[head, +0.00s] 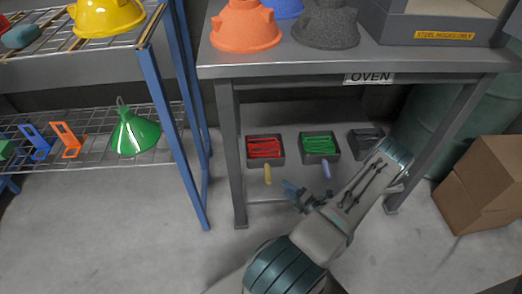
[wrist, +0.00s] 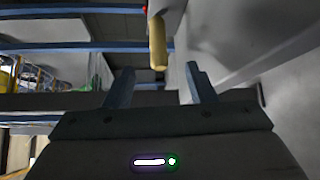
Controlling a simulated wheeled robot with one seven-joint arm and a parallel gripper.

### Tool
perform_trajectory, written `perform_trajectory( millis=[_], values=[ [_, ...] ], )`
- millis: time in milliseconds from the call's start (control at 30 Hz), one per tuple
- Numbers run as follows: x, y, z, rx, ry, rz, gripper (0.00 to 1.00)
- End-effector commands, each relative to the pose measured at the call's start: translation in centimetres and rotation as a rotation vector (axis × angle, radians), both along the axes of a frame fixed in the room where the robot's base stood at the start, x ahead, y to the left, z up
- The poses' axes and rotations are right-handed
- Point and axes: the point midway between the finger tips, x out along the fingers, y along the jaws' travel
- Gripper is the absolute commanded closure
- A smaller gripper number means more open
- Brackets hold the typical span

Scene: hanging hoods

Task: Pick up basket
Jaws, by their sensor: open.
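Small dark baskets sit on the lower shelf of the oven table in the head view. The left one, the red basket (head: 265,149), holds red pieces and has a yellow handle (head: 268,174) pointing to the front. The green basket (head: 320,146) has a purple handle (head: 327,169). A third basket (head: 364,140) is partly hidden by my arm. My gripper (head: 291,190) is open and empty, in front of the shelf, between the two handles and nearer the yellow one. In the wrist view my gripper (wrist: 159,76) has the yellow handle (wrist: 158,43) beyond and between its fingertips, apparently not touching.
The table (head: 290,68) carries orange, blue and dark hoods and a grey box (head: 440,28). Its front legs flank the baskets. A blue-post wire rack (head: 178,110) stands left, with a green hood (head: 134,134). Cardboard boxes (head: 488,185) stand right. The floor at front left is clear.

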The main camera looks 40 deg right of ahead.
Motion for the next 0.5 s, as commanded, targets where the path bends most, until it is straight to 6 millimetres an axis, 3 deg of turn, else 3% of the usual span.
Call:
perform_trajectory(
  millis=[300,500],
  values=[
    [5.3,0.0,-0.8,-0.003,-0.002,-0.015,0.50],
    [6.4,0.3,-0.8,-0.002,0.000,-0.012,0.50]
  ],
)
